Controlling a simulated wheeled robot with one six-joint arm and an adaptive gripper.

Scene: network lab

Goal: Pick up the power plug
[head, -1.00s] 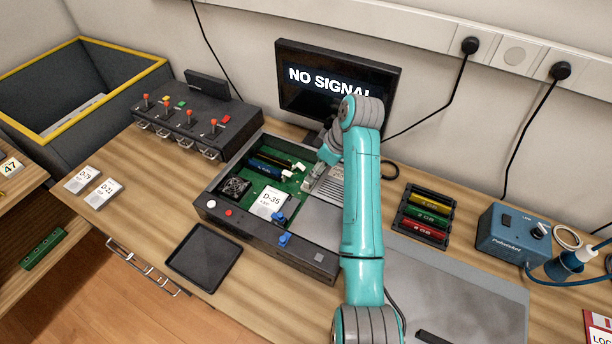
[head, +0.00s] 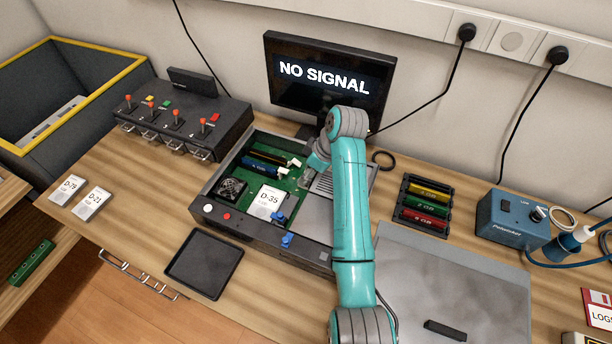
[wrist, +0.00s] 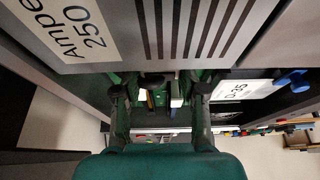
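Two black plugs sit in the wall sockets, a left one (head: 467,33) and a right one (head: 557,55). The left plug's cord runs down behind the monitor; the right one's drops behind the bench. I cannot tell which is the power plug. My gripper (head: 311,172) is at the open computer case (head: 325,257), far from both plugs, and partly hidden by my arm in the head view. In the wrist view my gripper (wrist: 159,98) has its fingers apart over the green board, beside the grey unit (wrist: 110,22) labelled "Ampere 250". No plug shows between them.
The monitor (head: 331,85) reading "NO SIGNAL" stands behind my arm. A lever box (head: 180,125), black tray (head: 204,264), memory rack (head: 426,203) and blue soldering station (head: 512,220) share the bench. The grey mat (head: 450,285) is mostly clear.

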